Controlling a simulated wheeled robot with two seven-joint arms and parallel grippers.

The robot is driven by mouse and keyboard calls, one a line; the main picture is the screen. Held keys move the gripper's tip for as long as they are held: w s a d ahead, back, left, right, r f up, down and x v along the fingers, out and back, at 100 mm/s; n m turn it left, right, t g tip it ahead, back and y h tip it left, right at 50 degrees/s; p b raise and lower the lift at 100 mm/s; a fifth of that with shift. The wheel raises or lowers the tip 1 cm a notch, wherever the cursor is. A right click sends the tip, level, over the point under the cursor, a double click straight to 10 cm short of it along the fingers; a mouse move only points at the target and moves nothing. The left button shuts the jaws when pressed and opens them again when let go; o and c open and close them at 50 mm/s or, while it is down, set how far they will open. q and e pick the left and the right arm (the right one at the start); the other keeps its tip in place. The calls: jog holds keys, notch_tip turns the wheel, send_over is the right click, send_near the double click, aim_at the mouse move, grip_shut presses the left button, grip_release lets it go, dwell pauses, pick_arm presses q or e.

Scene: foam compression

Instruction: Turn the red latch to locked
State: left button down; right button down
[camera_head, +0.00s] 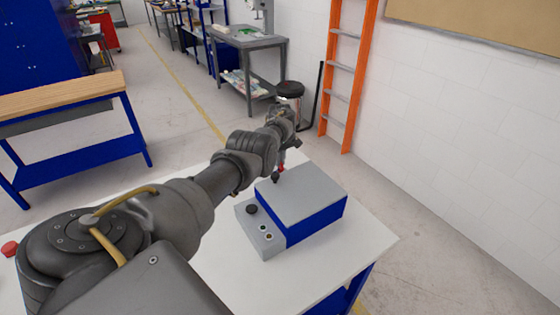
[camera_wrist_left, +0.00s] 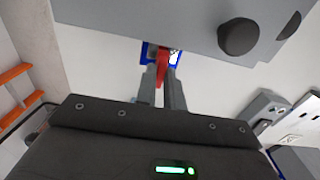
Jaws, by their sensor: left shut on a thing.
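The red latch (camera_wrist_left: 162,66) shows in the left wrist view between the two grey fingers of my left gripper (camera_wrist_left: 162,88), at the edge of the grey box. The gripper is shut on the latch, with a finger on each side. In the head view my left gripper (camera_head: 279,174) is at the far left edge of the grey and blue box (camera_head: 318,219). A small bit of red latch (camera_head: 282,167) shows there. The fingers hide part of the latch, and its exact angle is hard to tell. My right gripper is not in view.
The box has a black knob (camera_head: 251,209) and small buttons (camera_head: 264,232) on its grey front panel. A red button (camera_head: 10,248) is at the far left. An orange ladder (camera_head: 348,75) leans on the wall.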

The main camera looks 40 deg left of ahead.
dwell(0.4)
pick_arm(q)
jog(key=c, duration=1.5)
grip_release()
notch_tip(320, 180, up, 11)
jog(key=p, duration=0.1)
jog(key=shift+f, duration=0.15)
